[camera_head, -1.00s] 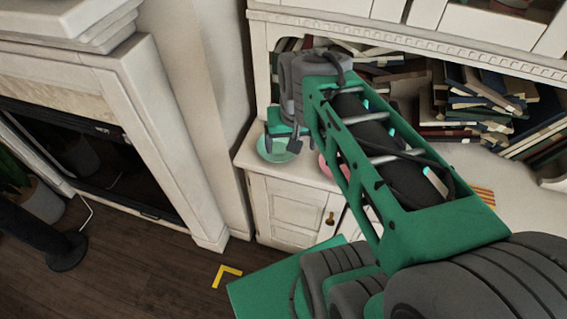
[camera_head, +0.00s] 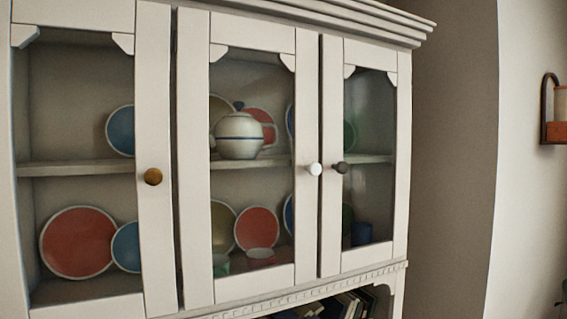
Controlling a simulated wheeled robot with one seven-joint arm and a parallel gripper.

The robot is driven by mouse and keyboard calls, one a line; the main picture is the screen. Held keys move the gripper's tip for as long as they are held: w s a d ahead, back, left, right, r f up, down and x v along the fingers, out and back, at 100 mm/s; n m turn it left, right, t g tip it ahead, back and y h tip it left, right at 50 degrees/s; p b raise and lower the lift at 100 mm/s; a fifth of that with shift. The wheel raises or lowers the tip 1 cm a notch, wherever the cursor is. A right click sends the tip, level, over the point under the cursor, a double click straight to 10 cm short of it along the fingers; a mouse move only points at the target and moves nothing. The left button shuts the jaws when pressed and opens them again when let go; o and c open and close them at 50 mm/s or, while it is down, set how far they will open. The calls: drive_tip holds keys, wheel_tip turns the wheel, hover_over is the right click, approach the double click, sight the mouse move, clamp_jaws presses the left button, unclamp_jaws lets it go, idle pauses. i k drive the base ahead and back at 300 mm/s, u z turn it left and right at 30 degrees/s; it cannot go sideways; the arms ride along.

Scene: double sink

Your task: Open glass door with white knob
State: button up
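A white cabinet (camera_head: 183,160) with three glass doors fills the left and middle of the head view. The middle glass door (camera_head: 203,125) has a white knob (camera_head: 314,169) on its right edge and looks shut. The left door (camera_head: 153,240) has a brass-coloured knob (camera_head: 153,176). The right door (camera_head: 331,225) has a dark knob (camera_head: 342,167), close to the right of the white one. My gripper is not in view now.
Behind the glass stand plates (camera_head: 78,242) and a white teapot (camera_head: 239,136). An open shelf with books (camera_head: 345,305) lies below the doors. A wall lamp (camera_head: 554,110) hangs at the far right. No obstacle shows before the doors.

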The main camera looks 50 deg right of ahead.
sight(201, 37)
drive_tip(key=z, duration=1.35)
